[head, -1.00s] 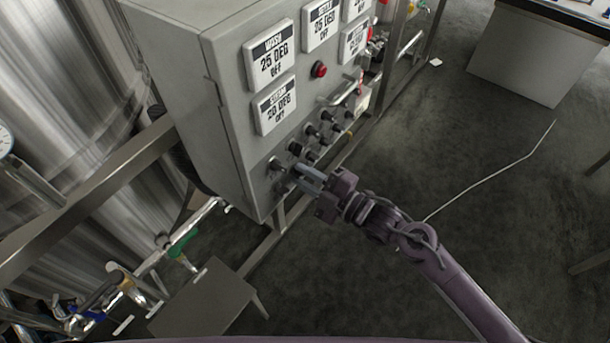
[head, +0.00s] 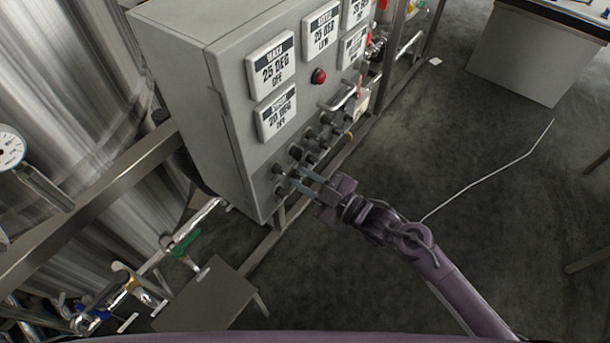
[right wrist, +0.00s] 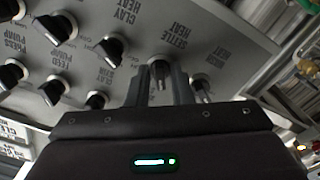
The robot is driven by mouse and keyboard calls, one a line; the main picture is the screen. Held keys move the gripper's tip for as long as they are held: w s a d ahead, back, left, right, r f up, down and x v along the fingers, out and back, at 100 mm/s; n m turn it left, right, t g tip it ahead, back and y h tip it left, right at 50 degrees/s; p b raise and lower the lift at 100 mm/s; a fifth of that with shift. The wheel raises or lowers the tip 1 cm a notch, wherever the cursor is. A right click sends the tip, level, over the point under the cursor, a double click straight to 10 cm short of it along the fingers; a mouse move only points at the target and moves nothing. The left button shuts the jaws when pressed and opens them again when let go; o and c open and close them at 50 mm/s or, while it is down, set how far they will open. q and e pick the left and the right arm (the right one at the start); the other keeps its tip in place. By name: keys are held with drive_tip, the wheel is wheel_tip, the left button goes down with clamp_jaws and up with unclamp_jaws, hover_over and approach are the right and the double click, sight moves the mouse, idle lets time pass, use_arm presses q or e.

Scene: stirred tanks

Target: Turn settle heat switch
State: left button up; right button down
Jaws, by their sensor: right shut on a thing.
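The settle heat switch (right wrist: 160,73) is a black knob under the "SETTLE HEAT" label in the right wrist view. My right gripper (right wrist: 160,82) has one finger on each side of it and is shut on it. In the head view my right gripper (head: 292,178) reaches the lower corner of the grey control box (head: 222,130); the knob is hard to make out between the fingers. My left gripper is not in view.
Several other black knobs crowd close by, among them the clay heat switch (right wrist: 112,48); another knob (right wrist: 201,88) sits just right of the fingers. A red lamp (head: 319,76) and a metal handle (head: 341,97) are above. Open floor lies to the right.

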drive_tip(key=shift+m+p, duration=0.35)
drive_tip(key=shift+m, duration=0.65)
drive_tip(key=c, duration=1.5)
unclamp_jaws()
drive_tip(key=b+v, duration=0.1)
drive_tip(key=v, duration=0.7)
